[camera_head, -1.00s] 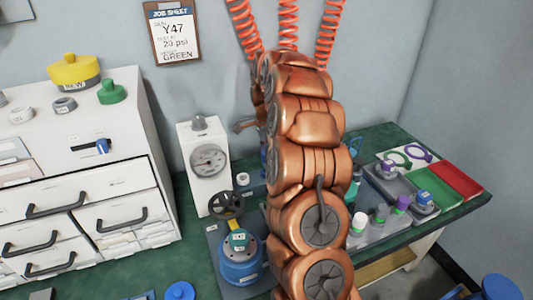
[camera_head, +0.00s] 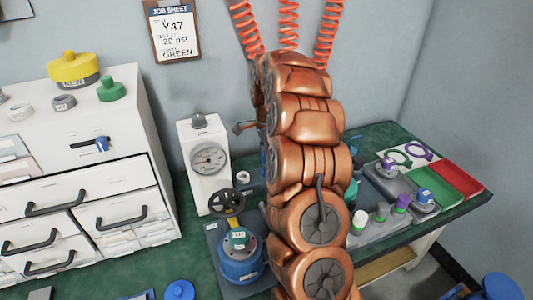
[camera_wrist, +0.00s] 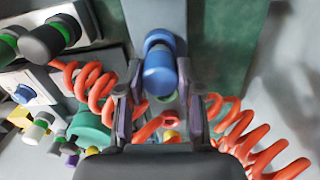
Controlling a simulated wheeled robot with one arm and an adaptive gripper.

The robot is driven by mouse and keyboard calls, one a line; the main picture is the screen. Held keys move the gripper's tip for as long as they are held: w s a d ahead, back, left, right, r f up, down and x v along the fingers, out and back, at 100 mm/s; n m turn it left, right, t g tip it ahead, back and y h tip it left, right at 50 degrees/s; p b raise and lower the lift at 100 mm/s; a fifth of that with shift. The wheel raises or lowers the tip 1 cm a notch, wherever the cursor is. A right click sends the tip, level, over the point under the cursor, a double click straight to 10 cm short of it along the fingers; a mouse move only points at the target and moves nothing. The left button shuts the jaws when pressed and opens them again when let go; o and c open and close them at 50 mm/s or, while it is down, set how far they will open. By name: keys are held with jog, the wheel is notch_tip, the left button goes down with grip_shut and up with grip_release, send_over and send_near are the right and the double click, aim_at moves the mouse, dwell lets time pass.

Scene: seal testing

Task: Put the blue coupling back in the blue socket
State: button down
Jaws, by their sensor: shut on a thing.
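In the wrist view, my gripper (camera_wrist: 162,104) has its two fingers on either side of the blue coupling (camera_wrist: 160,72) and is shut on it. The coupling is a short blue cylinder with a paler grey-blue end at its far side. It lies in front of a grey upright strip (camera_wrist: 155,14). I cannot tell whether it touches the strip or sits in a socket. A red coiled hose runs close under the coupling, between the fingers. In the head view, my copper-coloured arm hides the gripper and the coupling. I cannot make out the blue socket for certain.
Red coiled hoses (camera_wrist: 255,140) pass on both sides of the gripper. Black-and-green cylinders (camera_wrist: 48,42) are at the wrist view's upper left. In the head view, a white gauge box (camera_head: 205,185), a blue pot with a handwheel (camera_head: 240,262) and trays (camera_head: 462,181) stand on the green bench.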

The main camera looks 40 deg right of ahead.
jog(key=shift+f+b, duration=0.3)
jog(key=shift+f, duration=0.55)
jog(key=c, duration=0.7)
grip_release()
jog(key=shift+r, duration=0.1)
notch_tip(320, 180, up, 12)
jog(key=shift+f, duration=0.1)
dwell(0.6)
